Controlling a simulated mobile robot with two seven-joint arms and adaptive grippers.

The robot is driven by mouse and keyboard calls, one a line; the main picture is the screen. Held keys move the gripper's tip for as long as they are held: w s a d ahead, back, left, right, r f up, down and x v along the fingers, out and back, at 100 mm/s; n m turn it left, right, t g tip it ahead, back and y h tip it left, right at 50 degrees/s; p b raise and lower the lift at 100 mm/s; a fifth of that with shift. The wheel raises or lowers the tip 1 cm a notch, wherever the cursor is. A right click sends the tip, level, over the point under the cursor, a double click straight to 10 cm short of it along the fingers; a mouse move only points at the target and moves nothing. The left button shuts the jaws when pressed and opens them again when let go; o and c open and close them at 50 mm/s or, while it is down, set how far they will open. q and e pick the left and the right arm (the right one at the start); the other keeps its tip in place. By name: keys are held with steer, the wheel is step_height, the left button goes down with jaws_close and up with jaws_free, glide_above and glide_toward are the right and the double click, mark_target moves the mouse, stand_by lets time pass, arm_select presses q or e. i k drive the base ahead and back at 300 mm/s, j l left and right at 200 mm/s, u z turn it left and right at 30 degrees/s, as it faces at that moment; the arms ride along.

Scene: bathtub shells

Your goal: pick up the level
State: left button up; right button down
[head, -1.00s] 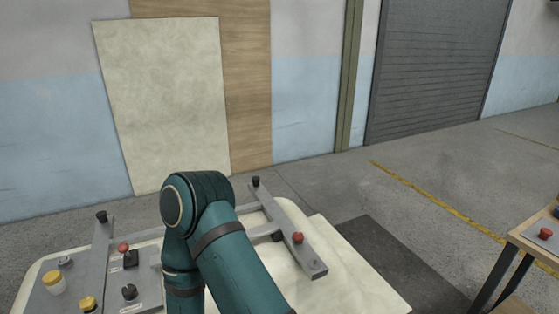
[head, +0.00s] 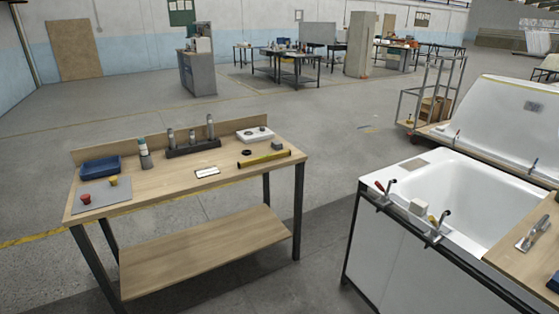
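The level (head: 263,158) is a yellow bar with dark ends. It lies flat near the front right edge of a wooden workbench (head: 150,193) in the head view. A small grey block stands just behind its right part. Neither of my grippers shows in the head view, so nothing is seen touching the level.
The bench also carries a blue case (head: 100,167), a grey plate (head: 103,193) with red and yellow knobs, a bottle (head: 145,153), a dark rack (head: 193,147) and a white tray (head: 255,135). A white bathtub (head: 470,195) stands right of it. Open floor lies between.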

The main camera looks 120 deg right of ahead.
mark_target(243, 164)
steer(key=z, duration=3.9)
steer(key=i+z, duration=0.2)
steer(key=i, duration=0.35)
steer(key=i+j+z, duration=0.15)
steer(key=i, duration=0.4)
steer(key=i+j+z, duration=0.2)
steer(key=i, duration=0.35)
steer(key=j, duration=0.1)
